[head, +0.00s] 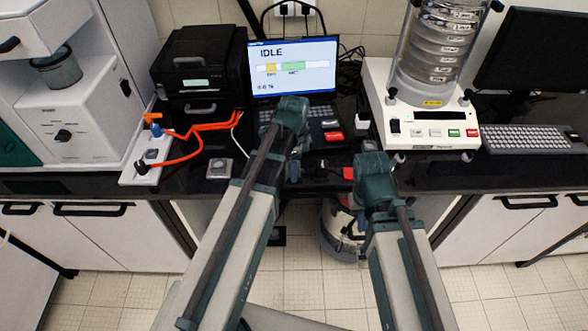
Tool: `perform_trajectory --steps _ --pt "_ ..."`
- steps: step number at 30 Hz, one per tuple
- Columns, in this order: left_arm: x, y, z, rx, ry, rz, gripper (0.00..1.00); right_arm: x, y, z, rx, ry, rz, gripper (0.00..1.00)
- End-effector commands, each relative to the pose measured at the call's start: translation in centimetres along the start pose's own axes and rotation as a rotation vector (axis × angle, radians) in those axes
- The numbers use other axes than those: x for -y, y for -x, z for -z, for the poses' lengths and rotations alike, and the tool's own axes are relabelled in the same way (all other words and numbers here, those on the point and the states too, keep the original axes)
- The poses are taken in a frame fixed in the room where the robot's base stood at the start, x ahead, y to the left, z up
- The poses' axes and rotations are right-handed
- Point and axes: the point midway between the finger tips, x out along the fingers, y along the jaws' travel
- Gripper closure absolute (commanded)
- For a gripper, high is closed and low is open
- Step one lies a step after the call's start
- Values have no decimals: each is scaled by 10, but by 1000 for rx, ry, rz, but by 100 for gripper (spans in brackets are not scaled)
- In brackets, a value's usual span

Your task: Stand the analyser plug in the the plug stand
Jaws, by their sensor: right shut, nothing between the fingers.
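An orange cable with a dark plug (143,167) at its end runs to the white strip at the left of the bench; I cannot tell for sure that this is the analyser plug. A small grey block with a round top (219,168), which looks like the plug stand, sits on the bench right of the strip, with no plug visible in it. My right gripper (326,172) is low over the front of the bench, right of the block, shut and empty. My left gripper (296,170) is mostly hidden behind its arm, and its jaws cannot be made out.
The white strip (133,178) also carries a blue plug (155,130). A black machine (200,75) stands behind the orange cables. A laptop (293,68) reading IDLE is at the middle back. The sieve shaker (420,105) stands right. Bare black bench lies around the grey block.

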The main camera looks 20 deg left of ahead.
Motion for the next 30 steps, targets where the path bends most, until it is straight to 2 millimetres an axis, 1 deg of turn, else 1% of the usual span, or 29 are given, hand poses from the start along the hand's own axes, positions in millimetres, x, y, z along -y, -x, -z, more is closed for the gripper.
perform_trajectory --steps 1,2,3,11,22,30 --pt "0 0 0 0 0 0 40 0 0 0 0 0 0 100" --pt "0 0 0 0 0 0 45 0 0 0 0 0 0 100" --pt "0 0 0 0 0 0 52 0 0 0 0 0 0 100" --pt "0 0 0 0 0 0 99 0 0 0 0 0 0 100" --pt "0 1 0 0 0 0 100 0 1 0 0 0 0 100" --pt "0 10 0 0 0 0 100 -1 10 -1 0 0 0 100"
